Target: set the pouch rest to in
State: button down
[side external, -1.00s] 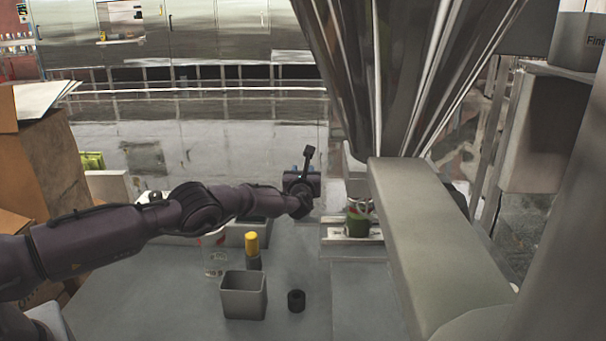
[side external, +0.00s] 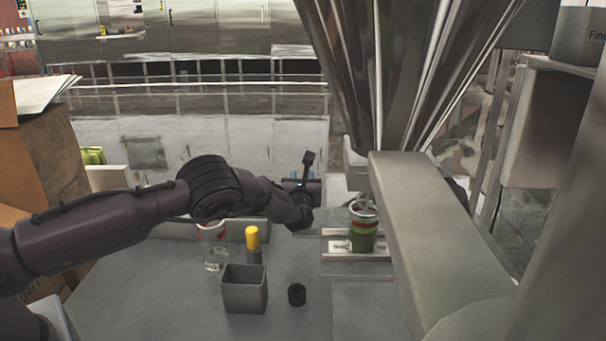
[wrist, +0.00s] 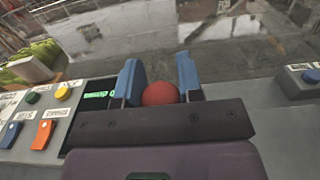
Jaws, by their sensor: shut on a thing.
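My gripper (wrist: 158,83) has its blue fingers on either side of a round red knob (wrist: 160,93) in the wrist view and is shut on it. What the knob is fixed to is hidden behind the gripper. In the side view my gripper (side external: 306,187) is left of the filler head, and its fingertips are mostly hidden. A low plate with white labels (side external: 340,245), which may be the pouch rest, lies under the filler. A green and red container (side external: 363,232) stands upright on it. I cannot tell whether the knob joins this plate.
A grey bin (side external: 244,290), a black ring (side external: 297,294), a yellow-capped bottle (side external: 252,240) and a clear cup (side external: 213,250) stand on the bench. A beige beam (side external: 430,230) is at the right. A button panel (wrist: 40,118) shows left in the wrist view.

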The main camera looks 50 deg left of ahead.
jog(key=v, duration=1.5)
jog(key=shift+s+d, duration=0.15)
jog(key=shift+s, duration=0.05)
jog(key=c, duration=0.8)
grip_release()
jog(key=shift+o, duration=0.2)
jog(key=shift+w, duration=0.1)
jog(key=v, duration=1.3)
